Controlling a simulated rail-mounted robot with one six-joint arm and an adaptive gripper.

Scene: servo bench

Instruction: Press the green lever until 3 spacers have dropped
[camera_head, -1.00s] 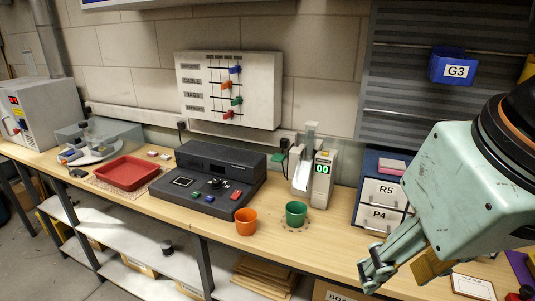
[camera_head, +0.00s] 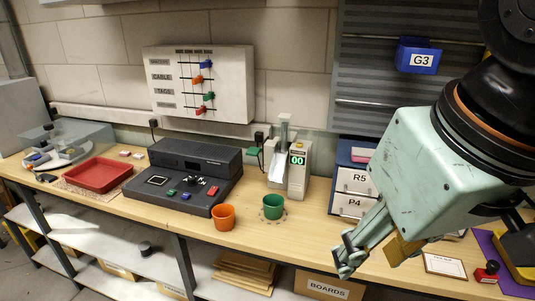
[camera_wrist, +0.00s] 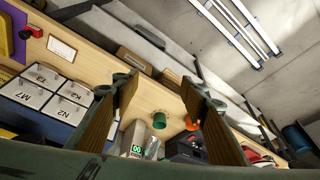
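The dispenser (camera_head: 297,168) stands at the back of the bench, its display reading 00. It also shows in the wrist view (camera_wrist: 137,143), low between my fingers. A small green piece, seemingly the lever (camera_head: 254,151), sticks out at the dispenser's left. A pale chute (camera_head: 278,171) slopes down at its front. A green cup (camera_head: 273,207) stands upright below the chute; its inside is not clear. No spacer is visible. My gripper (camera_head: 346,255) is at the bench's front edge, right of the cup and apart from the dispenser. In the wrist view my gripper (camera_wrist: 160,82) is open and empty.
An orange cup (camera_head: 223,217) stands left of the green one. A black console (camera_head: 192,182) and a red tray (camera_head: 99,175) lie further left. Labelled drawers (camera_head: 353,185) stand right of the dispenser. Bare bench lies between the green cup and my gripper.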

